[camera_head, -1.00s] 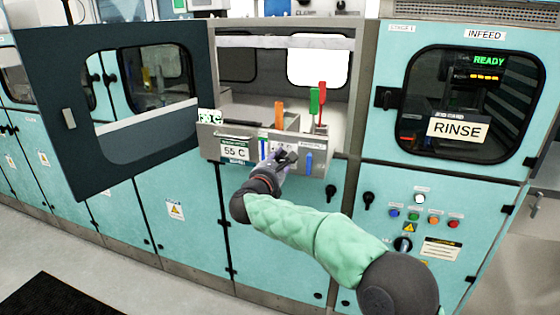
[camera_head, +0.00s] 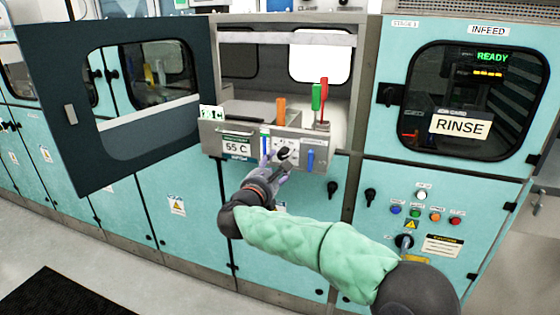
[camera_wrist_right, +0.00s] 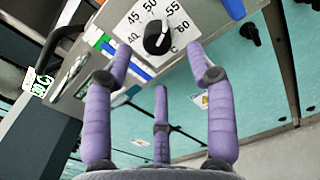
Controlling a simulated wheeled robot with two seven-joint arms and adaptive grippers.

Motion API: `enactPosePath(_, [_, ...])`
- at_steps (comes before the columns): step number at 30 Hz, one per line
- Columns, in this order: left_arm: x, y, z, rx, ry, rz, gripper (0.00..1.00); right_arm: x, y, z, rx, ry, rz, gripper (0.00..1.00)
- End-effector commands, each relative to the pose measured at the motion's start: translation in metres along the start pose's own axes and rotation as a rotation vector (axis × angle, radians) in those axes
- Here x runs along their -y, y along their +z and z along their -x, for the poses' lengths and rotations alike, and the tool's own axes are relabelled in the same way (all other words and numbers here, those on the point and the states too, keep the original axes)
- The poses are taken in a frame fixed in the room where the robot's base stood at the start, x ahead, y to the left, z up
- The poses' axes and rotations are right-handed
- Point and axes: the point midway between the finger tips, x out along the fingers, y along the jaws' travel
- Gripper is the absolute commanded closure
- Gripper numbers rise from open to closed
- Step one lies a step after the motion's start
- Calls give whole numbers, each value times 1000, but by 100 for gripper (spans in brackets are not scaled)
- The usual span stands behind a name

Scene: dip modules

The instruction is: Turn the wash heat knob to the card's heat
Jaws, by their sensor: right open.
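The wash heat knob (camera_head: 285,153) is a black knob on a white dial on the grey control panel (camera_head: 318,136). In the right wrist view the knob (camera_wrist_right: 157,39) has numbers around it, among them 45, 50 and 55. I cannot tell for sure which number its mark points at. My left gripper is out of view.
A dark open door (camera_head: 100,165) with a window stands at the left. Orange, green (camera_head: 316,97) and red handles rise behind the panel, and blue handles sit on its front. A RINSE card (camera_head: 459,125) hangs at the right.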

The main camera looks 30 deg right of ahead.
Motion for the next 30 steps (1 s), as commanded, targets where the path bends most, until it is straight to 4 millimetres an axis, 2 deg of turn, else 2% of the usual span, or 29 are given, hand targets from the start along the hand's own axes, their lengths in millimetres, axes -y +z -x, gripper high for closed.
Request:
enactPosePath(3, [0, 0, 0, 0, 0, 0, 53, -1, 0, 25, 0, 5, -1, 44])
enactPosePath(10, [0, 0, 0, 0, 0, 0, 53, 0, -1, 55, -2, 2, 1, 44])
enactPosePath(15, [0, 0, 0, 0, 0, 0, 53, 0, -1, 63, -2, 0, 1, 44])
enactPosePath(25, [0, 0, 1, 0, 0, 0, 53, 0, -1, 64, -3, 0, 8, 44])
enactPosePath(30, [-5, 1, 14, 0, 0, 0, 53, -2, -1, 68, -8, -3, 170, 44])
